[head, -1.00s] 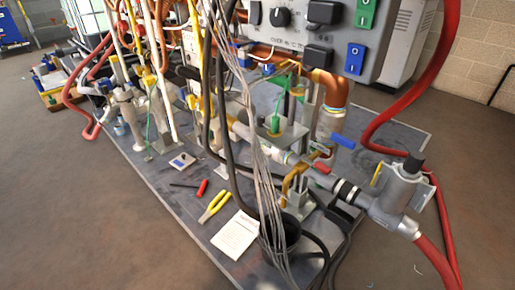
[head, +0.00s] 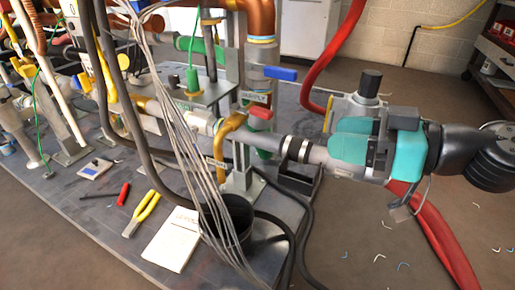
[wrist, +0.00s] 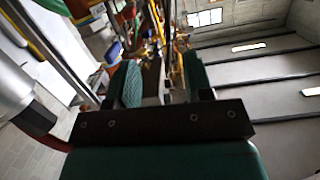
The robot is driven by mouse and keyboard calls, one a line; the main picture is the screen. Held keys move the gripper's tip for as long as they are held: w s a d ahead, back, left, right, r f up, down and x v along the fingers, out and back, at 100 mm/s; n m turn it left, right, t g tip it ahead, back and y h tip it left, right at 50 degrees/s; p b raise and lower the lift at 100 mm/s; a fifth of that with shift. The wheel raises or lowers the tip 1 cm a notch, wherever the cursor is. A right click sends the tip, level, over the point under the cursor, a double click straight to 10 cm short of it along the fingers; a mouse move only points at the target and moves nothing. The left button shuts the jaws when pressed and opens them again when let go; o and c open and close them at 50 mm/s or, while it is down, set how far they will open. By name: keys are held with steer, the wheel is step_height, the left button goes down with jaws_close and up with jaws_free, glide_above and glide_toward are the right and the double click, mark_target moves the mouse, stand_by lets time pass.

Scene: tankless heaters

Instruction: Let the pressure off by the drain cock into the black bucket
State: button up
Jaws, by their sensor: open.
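The black bucket (head: 238,222) stands on the grey base plate in the head view, partly behind hanging grey wires. A bent brass pipe (head: 224,130) comes down above it, with a small red handle (head: 260,113) beside it; this looks like the drain cock. The bucket cannot be made out there.
A blue handle (head: 281,73) sits on a valve above the red one. Pliers (head: 141,213), a red-handled tool (head: 123,194) and a white paper (head: 171,238) lie on the plate. A thick red hose (head: 437,236) runs at the right. Black cables pass near the bucket.

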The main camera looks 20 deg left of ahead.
steer(key=w+f+t+y+b, duration=0.1)
steer(key=w+f+t+b, duration=0.1)
steer(key=w+f, duration=0.1)
steer(key=p, duration=0.8)
glide_toward(251, 109)
steer(key=shift+m, duration=0.3)
steer(key=a, duration=0.2)
steer(key=w+a, duration=0.1)
steer(key=a, duration=0.2)
steer(key=w+a+f, duration=0.1)
steer(key=a, duration=0.1)
steer(key=shift+w+a+f+b, duration=0.1)
steer(key=shift+w+a+b, duration=0.1)
steer(key=shift+a+b, duration=0.15)
steer(key=shift+w+a, duration=0.2)
steer(key=shift+a, duration=0.45)
jaws_close()
